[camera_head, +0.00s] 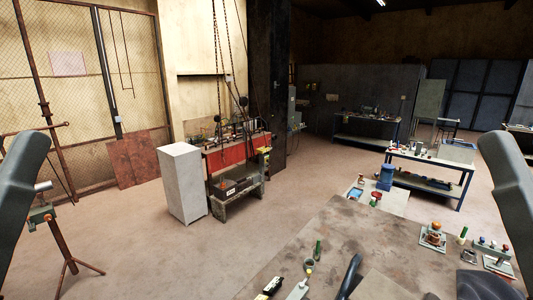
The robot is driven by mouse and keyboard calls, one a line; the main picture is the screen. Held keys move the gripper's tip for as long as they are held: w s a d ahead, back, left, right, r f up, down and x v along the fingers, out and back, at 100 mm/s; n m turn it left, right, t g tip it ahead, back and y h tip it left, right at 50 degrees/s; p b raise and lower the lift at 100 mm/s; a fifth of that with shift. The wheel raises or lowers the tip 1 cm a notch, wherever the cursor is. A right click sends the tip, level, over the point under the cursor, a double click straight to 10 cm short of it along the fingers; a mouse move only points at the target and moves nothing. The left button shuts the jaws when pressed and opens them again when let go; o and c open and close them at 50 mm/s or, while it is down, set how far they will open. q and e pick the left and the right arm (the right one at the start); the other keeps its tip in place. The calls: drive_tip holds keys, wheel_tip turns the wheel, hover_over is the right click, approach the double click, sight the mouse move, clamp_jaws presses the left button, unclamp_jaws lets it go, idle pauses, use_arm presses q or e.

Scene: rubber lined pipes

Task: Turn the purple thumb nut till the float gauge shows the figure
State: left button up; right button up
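I cannot make out a purple thumb nut or a float gauge; the fittings on the near table (330,228) are too small to tell. A small device with an orange-red top (433,236) stands on a pale plate at the table's right. Beside it, near the right edge, is another device with blue and red knobs (492,250). Dark grey links of my two arms show at the left and right picture edges. Neither gripper can be made out. Dark shapes at the bottom edge are cut off, and I cannot tell what they are.
A green cylinder (318,250) and a black and yellow item (270,287) lie at the table's front left. A green bottle (463,236) stands between the two devices. A blue can (385,177) stands beyond the far edge. The table's middle is bare.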

use_arm(q)
clamp_jaws()
idle(1.3)
